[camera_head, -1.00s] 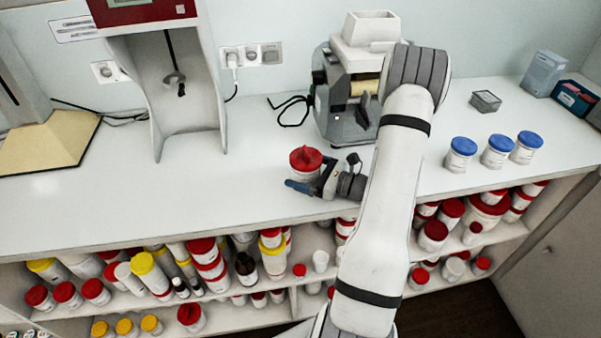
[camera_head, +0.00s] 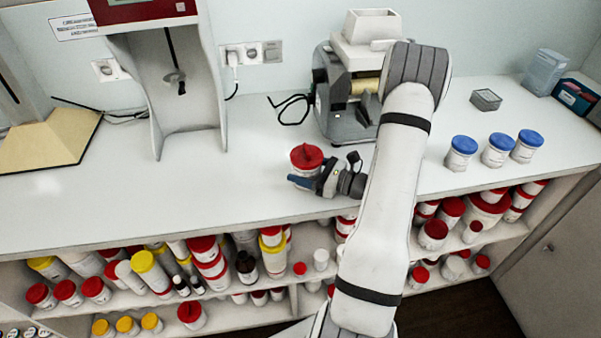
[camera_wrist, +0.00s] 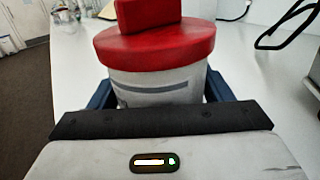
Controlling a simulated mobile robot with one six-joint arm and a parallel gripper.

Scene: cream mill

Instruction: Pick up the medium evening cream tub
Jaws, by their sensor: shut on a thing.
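A white tub with a red lid (camera_head: 306,158) stands upright at the middle of the counter, towards its front edge. It has a raised red block on its lid. My gripper (camera_head: 303,182) is at the tub, coming from the right, and its blue fingers are shut on the tub's white body below the lid. The wrist view shows the same tub (camera_wrist: 158,85) between the two blue fingers (camera_wrist: 158,95), its label mostly hidden. I cannot read the label. Whether the tub touches the counter is hard to tell.
Three white tubs with blue lids (camera_head: 495,151) stand on the right of the counter. A grey and white mill machine (camera_head: 345,120) stands behind my gripper, with a black cable (camera_head: 290,108) beside it. The shelf below (camera_head: 280,294) holds many red- and yellow-lidded tubs. The counter left of the tub is clear.

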